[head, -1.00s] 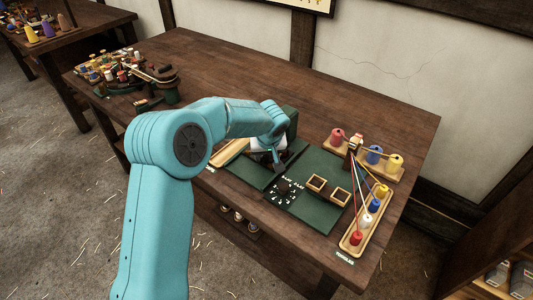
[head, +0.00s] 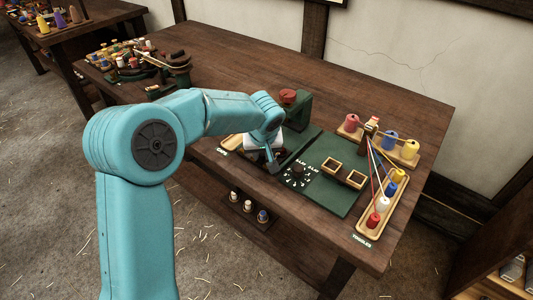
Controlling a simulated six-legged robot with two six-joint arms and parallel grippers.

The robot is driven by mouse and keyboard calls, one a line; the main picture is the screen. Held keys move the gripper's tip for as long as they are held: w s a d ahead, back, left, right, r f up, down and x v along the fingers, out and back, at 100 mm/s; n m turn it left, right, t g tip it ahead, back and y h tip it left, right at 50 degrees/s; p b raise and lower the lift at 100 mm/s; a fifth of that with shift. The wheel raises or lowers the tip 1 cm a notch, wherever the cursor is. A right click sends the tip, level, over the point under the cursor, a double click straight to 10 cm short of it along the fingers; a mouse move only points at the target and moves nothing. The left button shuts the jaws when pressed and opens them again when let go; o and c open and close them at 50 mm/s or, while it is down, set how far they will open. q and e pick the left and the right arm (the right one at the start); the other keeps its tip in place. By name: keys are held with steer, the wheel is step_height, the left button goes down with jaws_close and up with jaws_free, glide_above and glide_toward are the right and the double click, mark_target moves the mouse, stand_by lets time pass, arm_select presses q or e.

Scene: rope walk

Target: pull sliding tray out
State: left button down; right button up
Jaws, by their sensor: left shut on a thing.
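My left gripper (head: 272,167) reaches down over the middle of the table, just left of a dark dial with white marks (head: 297,174). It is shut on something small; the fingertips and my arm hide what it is. A dark green panel (head: 300,142) lies beside it. I cannot tell clearly which part is the sliding tray. My right gripper is not in view.
A green board (head: 325,192) carries two small wooden frames. To its right is a spool tray (head: 366,228) with cords, and more spools (head: 390,141) stand behind. Small spools (head: 248,207) sit below the tabletop.

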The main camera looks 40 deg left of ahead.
arm_select(q)
steer(key=shift+s+r, duration=0.15)
steer(key=shift+s, duration=0.25)
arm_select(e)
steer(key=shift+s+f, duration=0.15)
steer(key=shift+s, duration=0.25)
arm_select(q)
steer(key=c, duration=1)
jaws_free()
steer(key=shift+w, duration=0.1)
steer(key=p+v, duration=0.1)
steer(key=v, duration=1.5)
steer(key=shift+d+r, duration=0.1)
steer(key=shift+d, duration=0.05)
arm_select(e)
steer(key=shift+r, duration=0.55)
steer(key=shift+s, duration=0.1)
